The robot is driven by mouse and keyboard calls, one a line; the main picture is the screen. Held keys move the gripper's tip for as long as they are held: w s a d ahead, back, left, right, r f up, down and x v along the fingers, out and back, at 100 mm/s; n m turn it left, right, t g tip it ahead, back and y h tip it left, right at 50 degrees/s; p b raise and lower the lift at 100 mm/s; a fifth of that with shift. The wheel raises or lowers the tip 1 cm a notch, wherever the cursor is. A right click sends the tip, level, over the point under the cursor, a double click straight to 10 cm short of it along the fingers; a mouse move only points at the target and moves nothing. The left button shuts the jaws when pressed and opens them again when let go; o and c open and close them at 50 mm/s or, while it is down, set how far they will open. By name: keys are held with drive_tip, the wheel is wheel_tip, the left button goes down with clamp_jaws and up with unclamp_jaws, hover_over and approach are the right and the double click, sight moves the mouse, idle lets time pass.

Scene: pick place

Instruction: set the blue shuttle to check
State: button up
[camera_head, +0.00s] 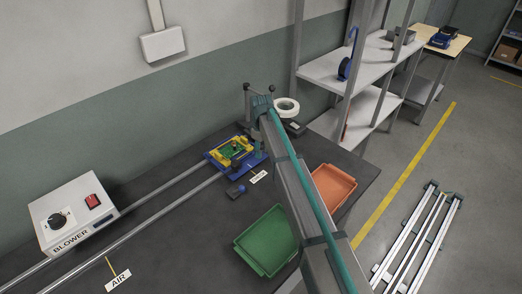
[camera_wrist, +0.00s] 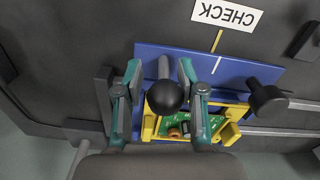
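The blue shuttle (camera_head: 213,158) sits on the two rails near their far end, carrying a yellow frame (camera_head: 229,150) with a green board (camera_head: 236,148). It also fills the middle of the wrist view (camera_wrist: 235,70). A black ball knob (camera_wrist: 165,98) on a grey post rises from it. My gripper (camera_wrist: 160,75) is open, its teal fingers on either side of the knob and post with gaps showing. The fingertips are hidden in the head view.
A blower box (camera_head: 75,212) with a dial and red switch stands at the left, and an AIR label (camera_head: 118,280) lies nearer. A green tray (camera_head: 266,240) and an orange tray (camera_head: 332,187) are on the right. Another black knob (camera_wrist: 266,98) stands beside the yellow frame.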

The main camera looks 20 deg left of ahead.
wheel_tip(320, 180, up, 12)
drive_tip(key=shift+f, duration=0.1)
idle(0.6)
